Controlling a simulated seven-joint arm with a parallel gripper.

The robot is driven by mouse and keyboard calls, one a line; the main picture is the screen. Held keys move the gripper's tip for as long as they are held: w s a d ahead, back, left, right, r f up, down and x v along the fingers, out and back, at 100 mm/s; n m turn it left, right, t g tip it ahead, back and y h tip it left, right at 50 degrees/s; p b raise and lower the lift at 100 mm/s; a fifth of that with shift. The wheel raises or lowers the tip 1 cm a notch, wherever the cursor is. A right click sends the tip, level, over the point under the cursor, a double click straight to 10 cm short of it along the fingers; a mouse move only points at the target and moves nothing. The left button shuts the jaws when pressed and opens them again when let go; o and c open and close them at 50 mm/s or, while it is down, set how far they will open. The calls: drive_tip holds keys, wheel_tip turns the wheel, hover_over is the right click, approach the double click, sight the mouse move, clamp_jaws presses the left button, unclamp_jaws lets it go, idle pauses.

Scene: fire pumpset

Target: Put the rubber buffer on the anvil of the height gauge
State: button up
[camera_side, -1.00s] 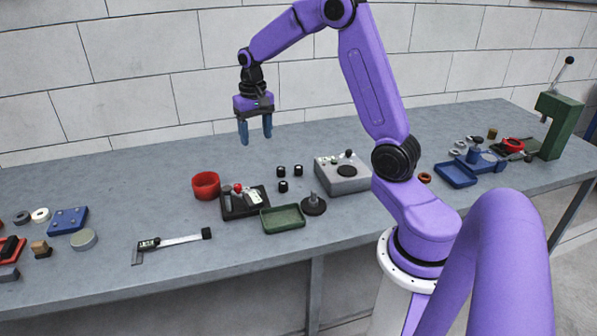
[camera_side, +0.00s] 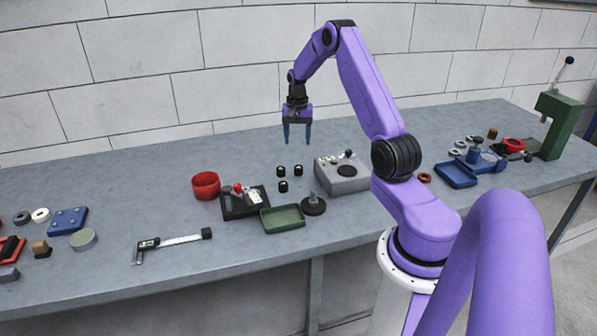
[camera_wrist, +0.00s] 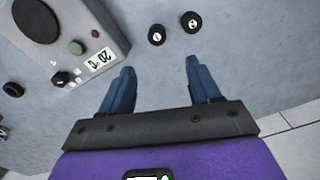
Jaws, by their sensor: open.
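My gripper (camera_side: 298,141) is open and empty, above the bench behind the small black cylinders; its two blue fingers also show in the wrist view (camera_wrist: 160,68). Three short black cylinders, possibly rubber buffers, stand on the bench: one at the back left (camera_side: 281,171), one at the back right (camera_side: 298,170) and one in front (camera_side: 283,186). Two with pale top marks show beyond the fingertips in the wrist view (camera_wrist: 156,35) (camera_wrist: 193,21). I cannot tell for sure which thing is the height gauge; a dark round base with a short post (camera_side: 313,205) stands in front of the cylinders.
A grey box with a dark disc (camera_side: 343,176) stands right of the cylinders; its display reads 20 °C in the wrist view (camera_wrist: 98,60). A green tray (camera_side: 283,224), a black unit with a red knob (camera_side: 240,207) and a red bowl (camera_side: 206,186) lie left and front.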

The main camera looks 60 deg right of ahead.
hover_over(299, 166)
drive_tip(key=f, duration=0.5)
drive_tip(key=shift+w+f, duration=0.3)
drive_tip(key=shift+f, duration=0.1)
drive_tip(key=shift+s+a+f, duration=0.1)
drive_tip(key=shift+s+f, duration=0.05)
drive_tip(key=shift+f, duration=1.2)
drive_tip(key=shift+s+f, duration=0.1)
drive_tip(key=shift+f, duration=1.25)
clamp_jaws()
drive_tip(key=shift+r, duration=0.15)
